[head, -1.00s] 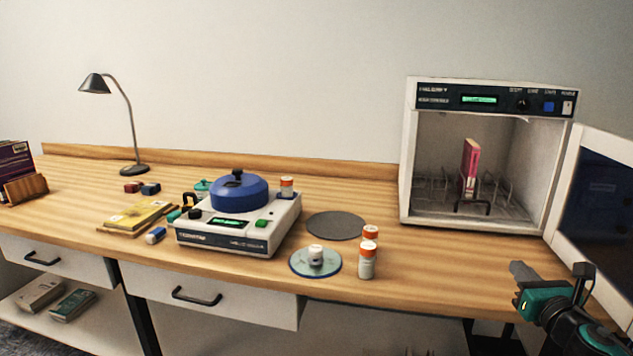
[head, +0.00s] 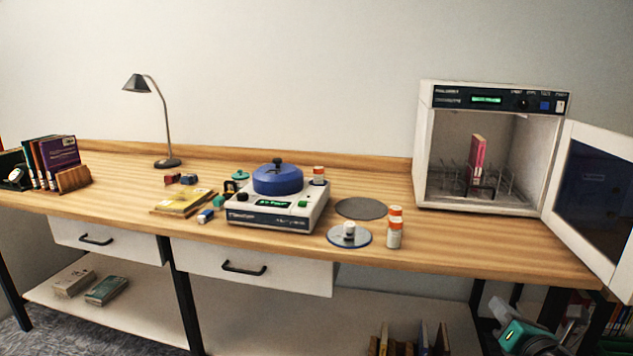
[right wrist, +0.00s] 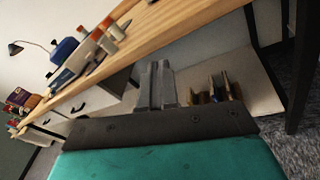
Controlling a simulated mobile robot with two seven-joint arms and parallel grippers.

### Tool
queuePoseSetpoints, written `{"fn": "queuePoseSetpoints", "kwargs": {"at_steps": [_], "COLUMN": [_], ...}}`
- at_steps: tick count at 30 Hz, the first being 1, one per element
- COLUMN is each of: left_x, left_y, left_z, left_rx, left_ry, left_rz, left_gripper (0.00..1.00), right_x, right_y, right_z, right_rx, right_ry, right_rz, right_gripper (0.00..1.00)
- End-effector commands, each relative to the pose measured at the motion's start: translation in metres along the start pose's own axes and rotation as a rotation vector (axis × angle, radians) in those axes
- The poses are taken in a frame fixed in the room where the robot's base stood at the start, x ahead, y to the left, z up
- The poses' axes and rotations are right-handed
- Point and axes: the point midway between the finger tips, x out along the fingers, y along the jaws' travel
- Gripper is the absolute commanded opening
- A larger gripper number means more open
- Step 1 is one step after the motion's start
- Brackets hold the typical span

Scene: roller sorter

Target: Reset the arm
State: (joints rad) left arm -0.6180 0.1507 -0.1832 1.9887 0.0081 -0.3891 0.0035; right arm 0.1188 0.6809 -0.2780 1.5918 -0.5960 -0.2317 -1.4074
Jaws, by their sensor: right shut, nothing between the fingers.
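My right gripper shows in the right wrist view (right wrist: 157,88), where its grey fingers are together with nothing between them. In the head view my right arm's teal and grey end (head: 520,335) is at the lower right, below the front edge of the wooden table (head: 480,250). It is apart from the table and from everything on it. My left gripper is in neither view.
The white cabinet (head: 425,150) stands at the back right with a pink book (head: 478,158) inside. Its open door (head: 592,200) juts toward the front right. A white machine with a blue lid (head: 277,180) stands mid-table, near orange-capped bottles (head: 394,239). Books stand on the lower shelf (head: 350,320).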

Motion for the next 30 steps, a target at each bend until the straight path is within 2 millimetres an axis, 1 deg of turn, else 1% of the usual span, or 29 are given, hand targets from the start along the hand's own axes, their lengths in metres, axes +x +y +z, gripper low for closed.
{"fn": "queuePoseSetpoints", "kwargs": {"at_steps": [1, 2, 3, 5, 6, 8, 9, 11, 12, 13, 15, 18, 21, 24, 30], "left_x": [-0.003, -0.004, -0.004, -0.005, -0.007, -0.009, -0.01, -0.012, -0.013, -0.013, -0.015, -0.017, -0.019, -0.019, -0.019], "left_y": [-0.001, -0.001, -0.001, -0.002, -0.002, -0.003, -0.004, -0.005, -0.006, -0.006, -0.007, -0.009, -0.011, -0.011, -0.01], "left_z": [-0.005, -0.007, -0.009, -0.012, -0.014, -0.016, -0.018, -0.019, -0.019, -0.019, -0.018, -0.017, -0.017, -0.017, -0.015], "left_rx": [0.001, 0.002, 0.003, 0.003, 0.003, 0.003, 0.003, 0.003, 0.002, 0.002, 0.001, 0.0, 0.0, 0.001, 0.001], "left_ry": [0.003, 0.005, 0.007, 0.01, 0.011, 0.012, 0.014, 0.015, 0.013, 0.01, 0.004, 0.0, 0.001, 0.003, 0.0], "left_rz": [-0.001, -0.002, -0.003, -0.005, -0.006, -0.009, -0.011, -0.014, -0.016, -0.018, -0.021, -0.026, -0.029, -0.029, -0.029], "left_gripper": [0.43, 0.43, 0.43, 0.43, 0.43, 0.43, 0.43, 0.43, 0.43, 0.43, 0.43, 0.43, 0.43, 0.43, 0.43], "right_x": [-0.013, -0.02, -0.032, -0.051, -0.066, -0.091, -0.108, -0.135, -0.152, -0.164, -0.191, -0.219, -0.235, -0.242, -0.243], "right_y": [0.007, 0.011, 0.015, 0.024, 0.03, 0.04, 0.047, 0.057, 0.064, 0.068, 0.077, 0.087, 0.092, 0.095, 0.095], "right_z": [-0.024, -0.038, -0.057, -0.085, -0.104, -0.131, -0.147, -0.17, -0.182, -0.19, -0.205, -0.218, -0.224, -0.227, -0.228], "right_rx": [0.163, 0.265, 0.407, 0.634, 0.797, 1.055, 1.232, 1.494, 1.66, 1.778, 2.024, 2.291, 2.454, 2.527, 2.538], "right_ry": [0.041, 0.063, 0.093, 0.138, 0.167, 0.203, 0.221, 0.238, 0.239, 0.236, 0.216, 0.171, 0.129, 0.107, 0.104], "right_rz": [-0.009, -0.016, -0.031, -0.065, -0.095, -0.153, -0.201, -0.283, -0.34, -0.383, -0.482, -0.596, -0.669, -0.702, -0.707], "right_gripper": [0.0, 0.0, 0.0, 0.0, 0.0, 0.0, 0.0, 0.0, 0.0, 0.0, 0.0, 0.0, 0.0, 0.0, 0.0]}}
